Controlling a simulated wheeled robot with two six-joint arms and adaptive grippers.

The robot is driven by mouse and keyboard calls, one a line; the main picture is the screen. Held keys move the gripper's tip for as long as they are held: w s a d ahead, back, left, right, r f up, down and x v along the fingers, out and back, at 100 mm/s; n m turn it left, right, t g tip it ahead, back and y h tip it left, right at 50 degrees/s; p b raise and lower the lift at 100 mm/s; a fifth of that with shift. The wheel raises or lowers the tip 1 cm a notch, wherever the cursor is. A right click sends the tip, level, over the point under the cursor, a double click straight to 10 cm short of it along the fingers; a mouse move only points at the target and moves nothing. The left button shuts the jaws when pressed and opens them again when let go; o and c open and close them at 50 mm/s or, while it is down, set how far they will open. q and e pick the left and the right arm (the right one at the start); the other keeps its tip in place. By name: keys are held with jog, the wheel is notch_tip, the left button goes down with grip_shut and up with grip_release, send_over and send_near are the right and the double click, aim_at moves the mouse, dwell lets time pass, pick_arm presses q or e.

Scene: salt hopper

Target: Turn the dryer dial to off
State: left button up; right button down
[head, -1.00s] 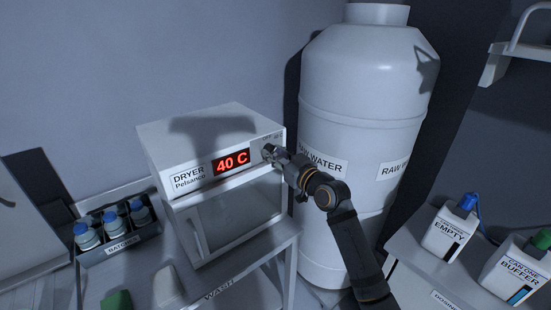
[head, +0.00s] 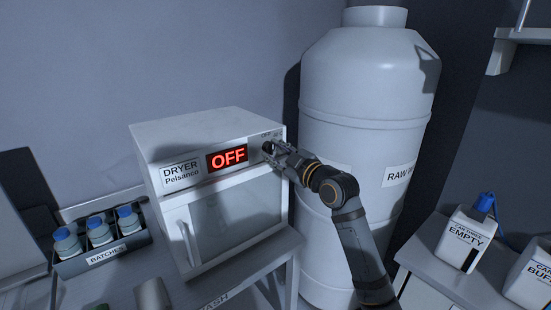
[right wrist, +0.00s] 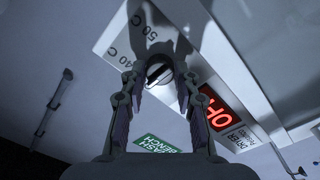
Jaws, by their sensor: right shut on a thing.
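The white dryer (head: 215,135) stands on a bench at the left of the tank, and its red display (head: 228,157) reads OFF. The dial (right wrist: 158,73) is a dark round knob with a pale bar, at the right end of the dryer's front panel. My right gripper (head: 270,150) is at the dial, and in the right wrist view its two fingers (right wrist: 156,82) are closed on the dial from both sides. In the head view the gripper mostly hides the dial. My left gripper is in neither view.
A large white raw water tank (head: 365,90) stands right beside the dryer. A rack of blue-capped bottles (head: 105,255) is left of the dryer. A can marked empty (head: 465,238) stands on a bench at the right. The dryer door (head: 235,220) is shut.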

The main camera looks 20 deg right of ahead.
jog(key=shift+n, duration=0.4)
jog(key=c, duration=1)
grip_release()
jog(key=shift+s, duration=0.1)
jog(key=shift+v, duration=3.7)
jog(key=shift+f, duration=0.15)
